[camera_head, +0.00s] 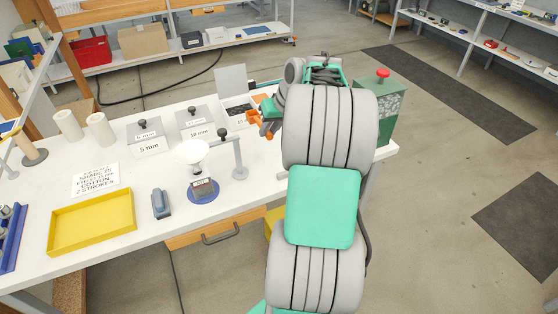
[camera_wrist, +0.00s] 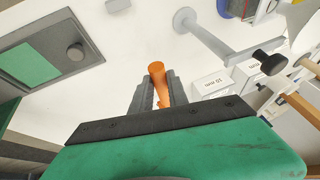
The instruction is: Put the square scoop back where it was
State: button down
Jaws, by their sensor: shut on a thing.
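My gripper (camera_head: 268,118) is shut on an orange piece, apparently the handle of the square scoop (camera_wrist: 158,80). In the wrist view the orange piece sticks up between the two dark fingers, over the white table. Its rounded end shows, but I cannot make out a square bowl. In the head view my gripper is above the table, just right of the thin post and in front of an open box (camera_head: 236,113) with dark contents and a raised lid. Part of that box and its label is hidden by my gripper.
Lidded boxes marked 5 mm (camera_head: 149,147) and 10 mm (camera_head: 197,132) stand left of the open box. A grey post (camera_head: 239,160) stands nearby. A scale with a white bowl (camera_head: 196,158) and a yellow tray (camera_head: 92,222) are nearer the front. A green box (camera_head: 391,108) stands at right.

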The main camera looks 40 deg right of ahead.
jog(key=s+f, duration=0.6)
jog(key=shift+s+f+p, duration=0.15)
jog(key=shift+f+p, duration=0.15)
jog(key=shift+f, duration=1.65)
jog(key=c, duration=1.3)
grip_release()
jog(key=shift+r, duration=0.1)
